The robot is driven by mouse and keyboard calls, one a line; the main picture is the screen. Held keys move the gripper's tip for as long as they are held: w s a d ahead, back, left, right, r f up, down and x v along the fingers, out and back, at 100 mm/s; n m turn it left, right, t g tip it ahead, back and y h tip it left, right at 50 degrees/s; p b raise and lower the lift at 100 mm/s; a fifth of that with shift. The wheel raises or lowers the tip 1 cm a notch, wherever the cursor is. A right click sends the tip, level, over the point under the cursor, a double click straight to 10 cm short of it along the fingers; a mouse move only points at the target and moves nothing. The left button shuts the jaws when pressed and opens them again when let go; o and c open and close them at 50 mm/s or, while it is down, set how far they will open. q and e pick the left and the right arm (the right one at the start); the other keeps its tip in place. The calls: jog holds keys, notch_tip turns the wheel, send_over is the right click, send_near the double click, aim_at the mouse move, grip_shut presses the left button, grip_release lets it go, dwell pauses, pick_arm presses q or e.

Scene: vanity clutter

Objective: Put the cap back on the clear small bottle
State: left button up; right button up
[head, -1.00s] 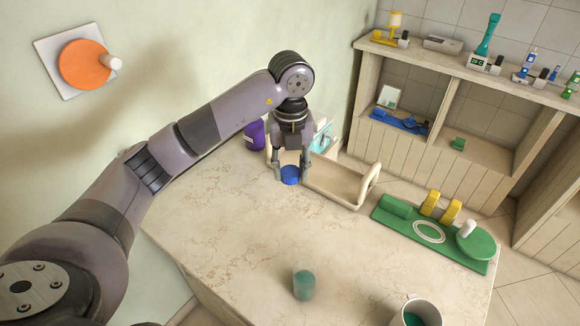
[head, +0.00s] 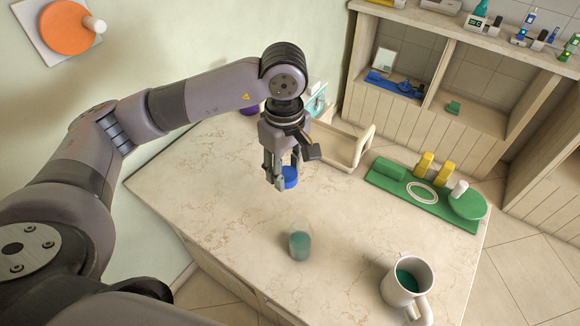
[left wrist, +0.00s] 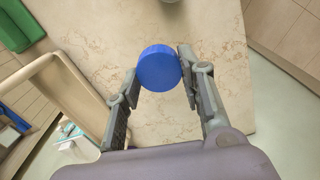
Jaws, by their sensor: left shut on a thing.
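The clear small bottle (head: 299,244) stands upright on the marble counter, with teal liquid inside and no cap on its top. My left gripper (head: 280,182) is shut on the blue cap (head: 290,178) and holds it above the counter, behind the bottle. In the left wrist view the round cap (left wrist: 158,68) sits between the two fingertips (left wrist: 158,80). The bottle cannot be made out clearly in that view. My right gripper is not in view.
A white mug (head: 407,283) with teal liquid stands at the front right. A beige tray (head: 343,148) lies behind the gripper. A green mat (head: 400,183) with yellow and green items lies at the right. The counter (head: 210,200) around the bottle is clear.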

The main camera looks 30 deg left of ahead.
pick_arm(q)
jog(key=s+d+f+m, duration=0.1)
jog(key=s+m, duration=0.5)
jog(key=m, duration=0.8)
jog(key=shift+d, duration=0.2)
jog(key=shift+f, duration=0.1)
